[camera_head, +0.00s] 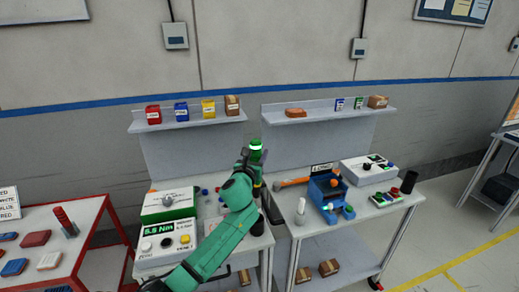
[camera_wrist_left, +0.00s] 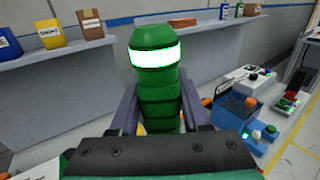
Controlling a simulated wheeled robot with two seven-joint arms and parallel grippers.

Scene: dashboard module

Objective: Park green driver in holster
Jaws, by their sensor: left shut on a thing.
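The green driver (camera_head: 256,148) stands upright above the left workbench, with a bright white band near its top. My left gripper (camera_head: 253,168) is shut on it. In the left wrist view the green driver (camera_wrist_left: 155,75) fills the middle, between the two dark fingers of the left gripper (camera_wrist_left: 158,108). Its lower end is hidden by the gripper. I cannot make out for certain which thing is the holster; a black upright cylinder (camera_head: 409,181) stands at the right end of the right bench. My right gripper is not in view.
Shelves (camera_head: 205,122) with small containers run behind.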

